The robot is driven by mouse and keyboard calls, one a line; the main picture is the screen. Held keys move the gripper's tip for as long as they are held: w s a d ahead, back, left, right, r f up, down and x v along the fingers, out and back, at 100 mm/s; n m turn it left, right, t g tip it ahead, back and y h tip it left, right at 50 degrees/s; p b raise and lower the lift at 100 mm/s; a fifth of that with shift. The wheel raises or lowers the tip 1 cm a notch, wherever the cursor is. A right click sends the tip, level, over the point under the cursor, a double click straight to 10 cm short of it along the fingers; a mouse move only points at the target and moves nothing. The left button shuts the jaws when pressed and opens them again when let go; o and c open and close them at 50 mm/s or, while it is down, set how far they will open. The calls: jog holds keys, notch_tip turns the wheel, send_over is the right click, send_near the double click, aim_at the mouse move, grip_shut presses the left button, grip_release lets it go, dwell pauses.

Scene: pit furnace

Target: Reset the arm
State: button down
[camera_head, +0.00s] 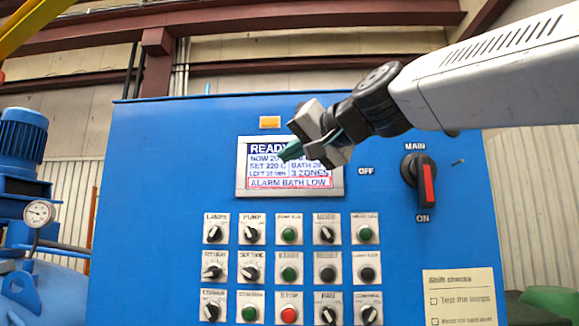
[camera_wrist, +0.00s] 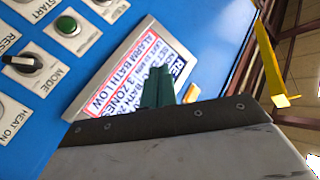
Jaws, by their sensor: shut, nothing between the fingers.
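My gripper (camera_head: 287,154) is shut and empty in the head view, held in front of the blue control panel (camera_head: 150,200). My arm reaches in from the upper right. The green fingertips cover part of the display (camera_head: 240,183), which reads READY and, in a red box, ALARM BATH LOW. In the wrist view the green fingers (camera_wrist: 167,88) stand close together, with the tilted display (camera_wrist: 128,58) behind them. I cannot tell whether the fingertips touch the screen.
Several knobs and buttons, including a red STOP button (camera_head: 289,314), fill the panel below. A blue motor (camera_head: 22,140) and a pressure gauge (camera_head: 39,213) stand at the left. A checklist (camera_head: 463,296) is at lower right.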

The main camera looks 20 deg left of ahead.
notch_tip(320, 180, down, 13)
jog(key=s+d+g+h, duration=0.1)
jog(key=d+g+h, duration=0.1)
jog(key=h, duration=0.1)
jog(key=s+d+f+g+h, duration=0.1)
jog(key=s+d+f+h, duration=0.1)
jog(key=d+f, duration=0.5)
jog(key=s+d+f+g+h, duration=0.1)
jog(key=s+d+f+h, duration=0.15)
jog(key=d+f, duration=0.4)
jog(key=s+d+f+m+g+h, duration=0.1)
jog(key=s+d+f+h, duration=0.1)
jog(key=s+d+f, duration=0.4)
jog(key=s+d+f+m+g+h, duration=0.1)
jog(key=s+d+f, duration=0.5)
jog(key=d, duration=0.6)
jog(key=s+d+f+m+g+h, duration=0.1)
jog(key=s+d+f+m+h, duration=0.1)
jog(key=s+d+f, duration=0.5)
jog(key=d+f+h, duration=0.1)
jog(key=d+f, duration=0.2)
jog(key=shift+s+h, duration=0.15)
jog(key=shift+h, duration=0.1)
